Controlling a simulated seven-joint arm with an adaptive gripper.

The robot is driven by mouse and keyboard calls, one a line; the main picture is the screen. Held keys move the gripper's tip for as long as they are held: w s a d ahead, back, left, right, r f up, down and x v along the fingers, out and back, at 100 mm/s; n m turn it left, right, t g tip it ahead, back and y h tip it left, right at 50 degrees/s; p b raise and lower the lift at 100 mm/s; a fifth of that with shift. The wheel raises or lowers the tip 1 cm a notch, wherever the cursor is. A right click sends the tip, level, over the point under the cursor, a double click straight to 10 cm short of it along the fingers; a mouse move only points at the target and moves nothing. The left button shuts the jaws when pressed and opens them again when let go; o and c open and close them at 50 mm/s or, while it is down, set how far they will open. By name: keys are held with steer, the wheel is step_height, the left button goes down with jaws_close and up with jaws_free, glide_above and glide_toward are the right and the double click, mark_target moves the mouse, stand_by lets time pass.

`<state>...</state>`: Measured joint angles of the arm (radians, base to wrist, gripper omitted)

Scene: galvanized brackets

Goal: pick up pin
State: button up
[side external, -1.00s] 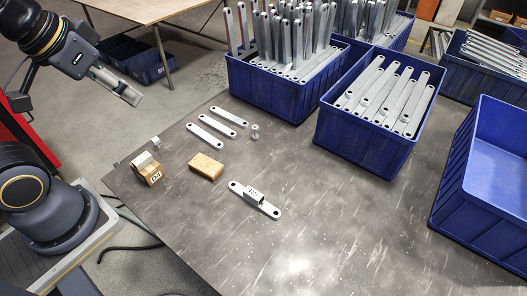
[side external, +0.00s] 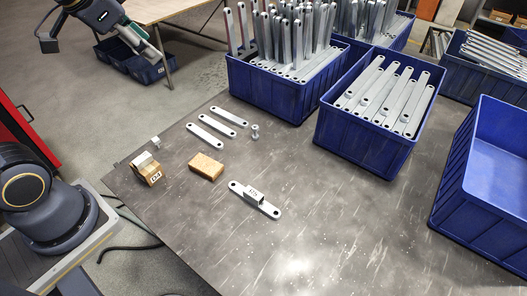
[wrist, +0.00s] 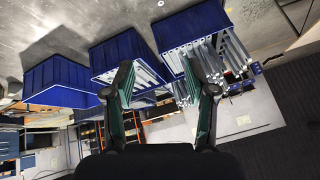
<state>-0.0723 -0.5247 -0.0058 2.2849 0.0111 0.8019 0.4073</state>
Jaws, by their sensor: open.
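The pin (side external: 255,131) is a small grey metal piece standing upright on the dark table, just right of the flat brackets in the side external view. I cannot make it out in the wrist view. My gripper (side external: 153,58) is high at the upper left, beyond the table's left edge and well away from the pin. In the wrist view my gripper (wrist: 160,75) has its two fingers spread wide, with nothing between them but the distant background.
Several flat brackets (side external: 206,136) lie left of the pin. Blue bins of brackets (side external: 365,146) and an empty blue bin (side external: 470,210) stand right. The table's front is clear.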

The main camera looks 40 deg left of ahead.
steer(key=w+a+f+g, duration=0.1)
steer(key=w+a+f, duration=0.1)
steer(key=w+a, duration=0.4)
steer(key=n+g, duration=0.3)
steer(key=g, duration=0.3)
glide_above(155, 139)
steer(key=shift+h, duration=0.3)
steer(key=f, duration=2.6)
steer(key=s+f, duration=0.1)
steer(key=f, duration=1.1)
steer(key=shift+d+f, duration=0.3)
steer(key=shift+f, duration=0.1)
steer(key=shift+w+a+f, duration=0.1)
steer(key=shift+w+f, duration=0.05)
steer(key=shift+f, duration=0.85)
steer(key=shift+w+a+f, duration=0.1)
steer(key=shift+w+f, duration=0.1)
steer(key=shift+f, duration=0.85)
steer(key=shift+w+a+f, duration=0.1)
steer(key=shift+w+f, duration=0.05)
steer(key=shift+f, duration=0.85)
jaws_close()
